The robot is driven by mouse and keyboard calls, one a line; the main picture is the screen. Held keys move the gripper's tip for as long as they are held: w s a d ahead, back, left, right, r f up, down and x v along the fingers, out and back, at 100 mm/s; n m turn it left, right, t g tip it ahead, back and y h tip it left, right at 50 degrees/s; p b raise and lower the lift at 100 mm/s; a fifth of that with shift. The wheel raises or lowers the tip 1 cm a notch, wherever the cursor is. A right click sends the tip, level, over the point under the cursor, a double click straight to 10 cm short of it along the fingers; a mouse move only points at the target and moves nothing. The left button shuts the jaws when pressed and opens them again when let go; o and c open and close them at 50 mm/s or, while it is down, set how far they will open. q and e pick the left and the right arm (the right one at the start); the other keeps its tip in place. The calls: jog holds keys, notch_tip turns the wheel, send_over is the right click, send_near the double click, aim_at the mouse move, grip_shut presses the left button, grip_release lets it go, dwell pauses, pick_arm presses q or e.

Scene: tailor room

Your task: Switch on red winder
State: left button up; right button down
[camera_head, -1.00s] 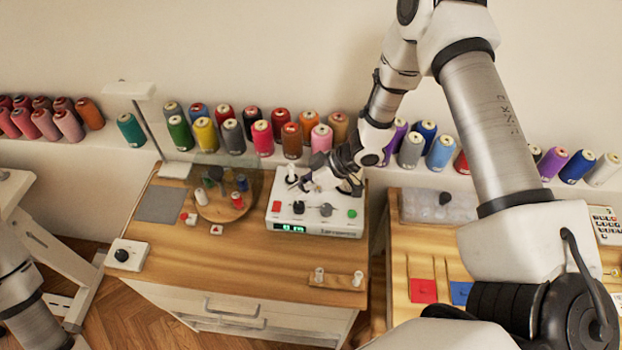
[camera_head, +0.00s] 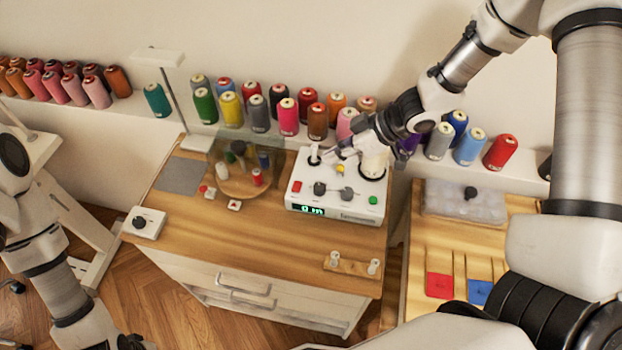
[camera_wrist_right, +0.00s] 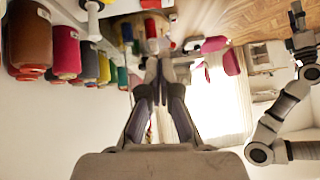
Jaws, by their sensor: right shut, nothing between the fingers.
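The winder (camera_head: 335,212) is a white box on the wooden table. Its front has a red button (camera_head: 297,187) at the left, a green button (camera_head: 373,200) at the right, two dark knobs, a yellow button (camera_head: 340,168) and a lit green display (camera_head: 309,210). A white spindle (camera_head: 314,155) stands at its back left, and a pale cone (camera_head: 374,163) at its back right. My left gripper is out of view.
A round wooden stand (camera_head: 241,187) with small spools sits left of the winder, behind a clear shield. A white box with a black knob (camera_head: 149,222) is at the table's left edge. Thread cones (camera_head: 288,117) line the shelf behind. A second table (camera_head: 415,260) stands right.

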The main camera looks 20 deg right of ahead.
send_over(293, 189)
jog(key=d, duration=0.3)
jog(key=f, duration=0.6)
jog(key=shift+s+a+f, duration=0.2)
jog(key=shift+s+f, duration=0.05)
jog(key=shift+s, duration=0.05)
jog(key=f, duration=0.2)
jog(key=f+p, duration=0.1)
jog(key=shift+s+a+f, duration=0.1)
jog(key=shift+a+f, duration=0.15)
jog(key=shift+f, duration=0.5)
jog(key=shift+f, duration=0.25)
jog(key=shift+s, duration=0.15)
jog(key=shift+r, duration=0.1)
